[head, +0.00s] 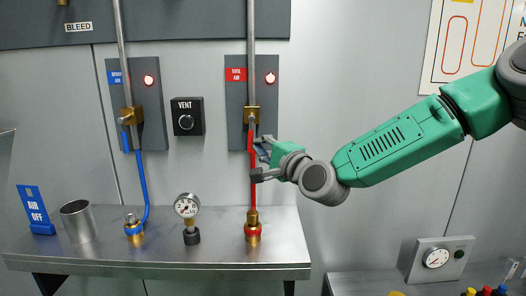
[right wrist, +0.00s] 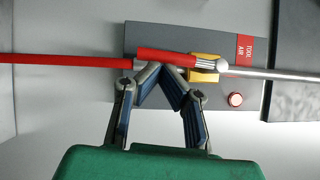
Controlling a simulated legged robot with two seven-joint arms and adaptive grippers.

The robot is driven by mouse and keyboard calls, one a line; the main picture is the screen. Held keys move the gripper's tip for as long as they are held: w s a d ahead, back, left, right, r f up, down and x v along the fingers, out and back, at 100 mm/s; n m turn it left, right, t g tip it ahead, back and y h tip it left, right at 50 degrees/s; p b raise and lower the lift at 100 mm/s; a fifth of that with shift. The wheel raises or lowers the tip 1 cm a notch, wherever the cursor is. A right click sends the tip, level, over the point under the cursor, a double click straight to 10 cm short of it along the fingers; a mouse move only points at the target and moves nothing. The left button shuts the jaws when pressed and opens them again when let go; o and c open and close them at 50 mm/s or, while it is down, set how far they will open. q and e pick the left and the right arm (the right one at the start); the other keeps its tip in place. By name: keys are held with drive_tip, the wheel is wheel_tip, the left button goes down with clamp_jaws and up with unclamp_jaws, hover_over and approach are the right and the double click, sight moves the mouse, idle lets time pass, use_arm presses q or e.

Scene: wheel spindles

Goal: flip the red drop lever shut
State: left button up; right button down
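The red drop lever (right wrist: 165,56) shows in the right wrist view, with a silver end by the brass valve (right wrist: 204,66). It lies nearly along the red hose (right wrist: 65,59), pointing away from the pipe. In the head view the brass valve (head: 252,114) sits on the grey panel; the lever hangs below it and is hard to separate from the red hose (head: 252,193). My left gripper is not in view.
A blue lever (head: 125,139) and blue hose (head: 144,180) hang on the left panel. The metal shelf (head: 180,255) below carries a gauge (head: 187,206) and a metal cup (head: 77,221).

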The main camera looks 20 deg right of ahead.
drive_tip(key=w+a+r+m+t+h+b, duration=0.1)
drive_tip(key=a+r+m+t+h+b, duration=0.1)
drive_tip(key=m+b, duration=0.9)
drive_tip(key=w+a+r+m+t+h+b, duration=0.1)
drive_tip(key=a+m+t+h+b, duration=0.3)
drive_tip(key=m+h+b, duration=0.5)
drive_tip(key=shift+a+r+m+b, duration=0.35)
drive_tip(key=shift+a+m+b, duration=0.55)
drive_tip(key=shift+b, duration=2.45)
drive_tip(key=shift+w+r, duration=0.1)
drive_tip(key=s+a+f+b, duration=0.2)
drive_tip(key=s+f+b, duration=0.1)
drive_tip(key=s+f, duration=0.5)
drive_tip(key=shift+s+a+f, duration=0.25)
drive_tip(key=shift+s+f, duration=0.05)
drive_tip(key=shift+f, duration=0.6)
